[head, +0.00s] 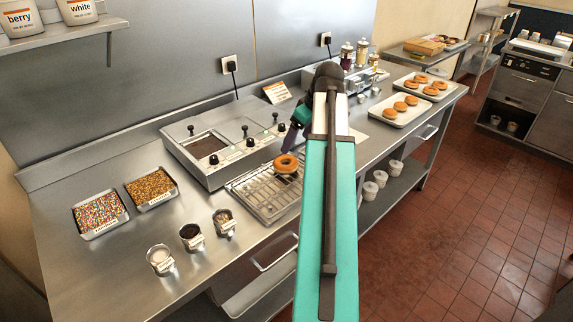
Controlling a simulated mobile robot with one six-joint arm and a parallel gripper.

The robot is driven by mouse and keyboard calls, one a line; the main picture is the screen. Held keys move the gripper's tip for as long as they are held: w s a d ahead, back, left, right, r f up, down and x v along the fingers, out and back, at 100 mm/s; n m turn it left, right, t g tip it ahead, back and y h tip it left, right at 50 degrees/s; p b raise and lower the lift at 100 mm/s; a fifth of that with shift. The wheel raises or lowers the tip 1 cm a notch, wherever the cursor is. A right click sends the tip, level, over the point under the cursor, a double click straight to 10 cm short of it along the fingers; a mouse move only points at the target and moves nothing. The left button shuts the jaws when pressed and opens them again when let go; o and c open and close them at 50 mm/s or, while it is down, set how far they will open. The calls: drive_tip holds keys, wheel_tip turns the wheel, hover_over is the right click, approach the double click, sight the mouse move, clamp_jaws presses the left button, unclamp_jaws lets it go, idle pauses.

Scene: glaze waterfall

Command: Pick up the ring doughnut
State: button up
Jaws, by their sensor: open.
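A golden-brown ring doughnut (286,164) lies on a wire rack (262,204) set in a tray on the steel counter. My teal arm reaches up across the middle of the head view and bends over the counter. My gripper (291,136) is small and dark here, just above and behind the ring doughnut, and partly hidden by my own arm. It looks empty and apart from the doughnut, though its fingertips are hard to make out. More doughnuts sit on two white trays, the nearer one (388,113) and the farther one (423,88), at the right.
A glaze unit (222,148) with knobs stands behind the rack. Trays of sprinkles (100,212) and brown topping (151,188) are at left, with several small cups (191,237) in front. Bare counter lies around them.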

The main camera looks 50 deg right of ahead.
drive_tip(key=p, duration=0.1)
approach(288, 160)
drive_tip(key=shift+w+a+f, duration=0.25)
drive_tip(key=shift+a+f, duration=0.2)
drive_tip(key=shift+f, duration=0.25)
drive_tip(key=shift+w+a+f, duration=0.2)
drive_tip(key=shift+a+f, duration=0.2)
drive_tip(key=shift+f, duration=0.3)
drive_tip(key=shift+s+p+x, duration=0.2)
drive_tip(key=shift+p+x, duration=0.9)
drive_tip(key=shift+x, duration=1.45)
drive_tip(key=shift+a+f, duration=0.1)
drive_tip(key=c, duration=0.8)
